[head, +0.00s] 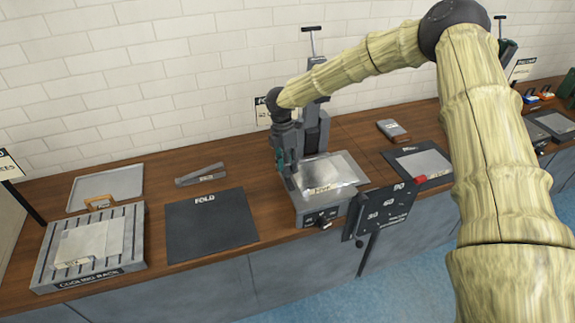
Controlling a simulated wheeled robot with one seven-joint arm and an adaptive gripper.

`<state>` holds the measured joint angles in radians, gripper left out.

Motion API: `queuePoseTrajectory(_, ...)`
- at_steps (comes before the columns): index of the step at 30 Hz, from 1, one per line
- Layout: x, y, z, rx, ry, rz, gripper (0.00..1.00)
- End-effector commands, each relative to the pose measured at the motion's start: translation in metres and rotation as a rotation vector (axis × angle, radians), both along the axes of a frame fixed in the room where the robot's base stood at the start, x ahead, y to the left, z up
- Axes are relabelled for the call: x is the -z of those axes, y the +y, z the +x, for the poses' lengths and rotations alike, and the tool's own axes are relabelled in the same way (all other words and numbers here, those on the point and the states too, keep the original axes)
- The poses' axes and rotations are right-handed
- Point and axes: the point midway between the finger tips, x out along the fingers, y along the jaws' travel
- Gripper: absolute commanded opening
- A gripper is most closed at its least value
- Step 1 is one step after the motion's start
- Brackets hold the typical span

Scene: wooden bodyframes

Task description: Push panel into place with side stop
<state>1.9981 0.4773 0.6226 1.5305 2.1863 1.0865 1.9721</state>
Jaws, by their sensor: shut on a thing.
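The panel (347,167) is a thin, clear, glossy sheet with a pale label. It lies on top of the grey bench machine (309,207) and reaches past its right side. My gripper (290,180) points down at the machine's left edge, beside the panel's left end. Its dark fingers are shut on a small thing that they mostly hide. I cannot tell whether that is the side stop or the panel's edge. I cannot make out the side stop separately.
A black angle board (384,214) with a red tip stands at the machine's front right. A dark FOLD mat (210,232) and a slatted cooling rack (128,245) lie to the left. A grey column (316,120) rises behind the machine.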

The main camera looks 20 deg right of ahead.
Motion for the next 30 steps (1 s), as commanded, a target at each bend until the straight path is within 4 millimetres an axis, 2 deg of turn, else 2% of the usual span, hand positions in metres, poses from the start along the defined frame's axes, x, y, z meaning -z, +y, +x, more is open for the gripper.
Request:
queuePoseTrajectory(5,0.0,-0.008,0.0,0.002,0.0,0.0,0.0)
queuePoseTrajectory(12,0.0,-0.037,0.002,0.002,0.0,-0.001,0.0)
queuePoseTrajectory(19,0.0,-0.04,0.002,0.004,-0.001,-0.003,0.0)
queuePoseTrajectory(20,0.0,-0.04,0.002,0.003,-0.001,-0.004,0.29)
queuePoseTrajectory(23,0.0,-0.039,0.002,0.004,-0.001,-0.003,0.47)
queuePoseTrajectory(24,0.0,-0.038,0.002,0.002,-0.001,-0.002,0.5)
queuePoseTrajectory(30,0.0,-0.035,0.002,-0.001,0.0,-0.001,0.5)
